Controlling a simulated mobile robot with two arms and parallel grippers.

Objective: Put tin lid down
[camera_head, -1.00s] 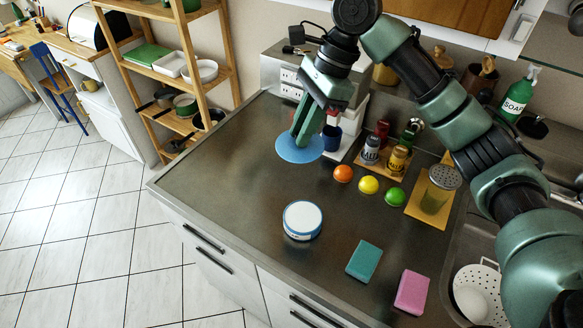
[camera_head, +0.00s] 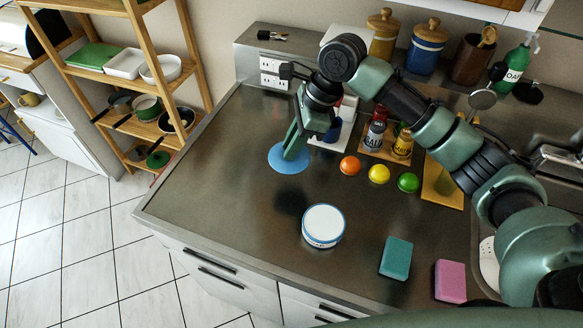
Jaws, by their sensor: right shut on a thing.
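A flat, round blue lid (camera_head: 275,160) is near the back left of the steel counter. My right gripper (camera_head: 293,150) points down and is shut on the lid, its fingers covering part of the top. The lid lies about level, at or very near the counter surface; I cannot tell whether it touches. A round tin (camera_head: 323,225) with a white top and a blue-and-white side stands upright in front and to the right of the lid, apart from it. My left gripper is not in view.
Orange (camera_head: 350,166), yellow (camera_head: 379,174) and green (camera_head: 409,182) balls sit right of the lid. A teal sponge (camera_head: 396,258) and a pink sponge (camera_head: 450,281) lie at front right. Spice jars (camera_head: 375,134) stand behind the balls. The counter's left part is clear.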

